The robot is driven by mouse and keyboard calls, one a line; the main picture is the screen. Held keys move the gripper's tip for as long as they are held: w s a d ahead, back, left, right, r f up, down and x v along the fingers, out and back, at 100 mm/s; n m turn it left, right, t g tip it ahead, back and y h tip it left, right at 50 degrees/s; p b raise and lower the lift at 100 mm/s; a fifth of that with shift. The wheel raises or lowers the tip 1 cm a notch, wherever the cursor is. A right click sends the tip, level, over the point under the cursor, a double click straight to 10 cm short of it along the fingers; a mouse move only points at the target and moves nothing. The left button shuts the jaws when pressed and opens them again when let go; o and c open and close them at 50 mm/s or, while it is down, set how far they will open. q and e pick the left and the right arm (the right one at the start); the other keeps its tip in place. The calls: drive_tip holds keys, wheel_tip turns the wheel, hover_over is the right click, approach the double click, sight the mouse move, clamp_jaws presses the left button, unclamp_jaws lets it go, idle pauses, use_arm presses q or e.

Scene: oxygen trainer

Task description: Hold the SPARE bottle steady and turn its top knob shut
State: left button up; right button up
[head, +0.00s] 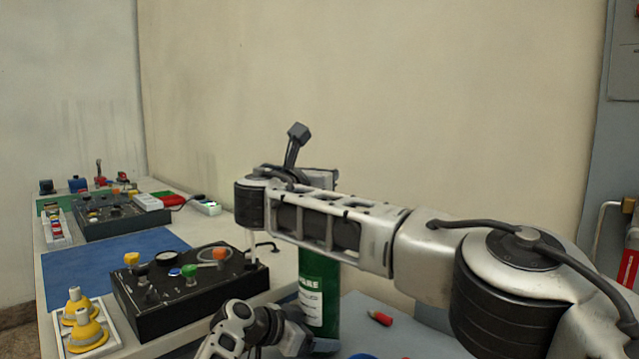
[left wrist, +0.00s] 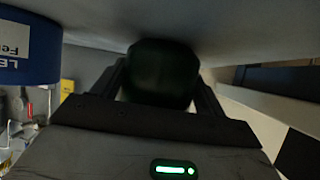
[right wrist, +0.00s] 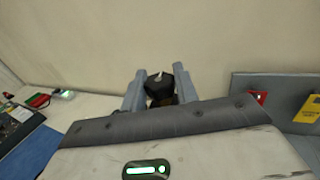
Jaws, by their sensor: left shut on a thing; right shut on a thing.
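The green SPARE bottle (head: 320,290) stands upright on the grey surface in the head view, its upper part hidden behind my right arm. My left gripper (left wrist: 160,72) is shut on the bottle's body, which is a dark rounded shape (left wrist: 160,78) between its fingers in the left wrist view. In the head view the left wrist reaches the bottle low down from the left. My right gripper (right wrist: 159,82) is shut on the black top knob (right wrist: 158,90) in the right wrist view, with one finger on each side. In the head view my right arm hides the knob.
A black control box (head: 190,300) with coloured knobs and yellow cones (head: 85,325) are at left. A red item (head: 380,318) lies right of the bottle. A blue labelled cylinder (left wrist: 28,50) is close by the left gripper. A plain wall stands behind.

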use_arm(q)
drive_tip(key=shift+f, duration=0.1)
use_arm(e)
drive_tip(key=shift+d+r+m+g+h, duration=0.1)
drive_tip(key=shift+r+m+g+h, duration=0.1)
drive_tip(key=shift+m+g+h, duration=0.35)
drive_tip(key=o, duration=1)
drive_tip(key=shift+h, duration=0.25)
drive_tip(key=shift+c, duration=0.2)
drive_tip(key=shift+f, duration=0.1)
drive_tip(key=shift+s, duration=0.1)
drive_tip(key=shift+s+a+t, duration=0.25)
drive_tip(key=shift+s+a, duration=0.15)
drive_tip(key=shift+s, duration=0.1)
drive_tip(key=v, duration=1)
drive_tip(key=shift+s, duration=0.35)
drive_tip(key=shift+a, duration=0.1)
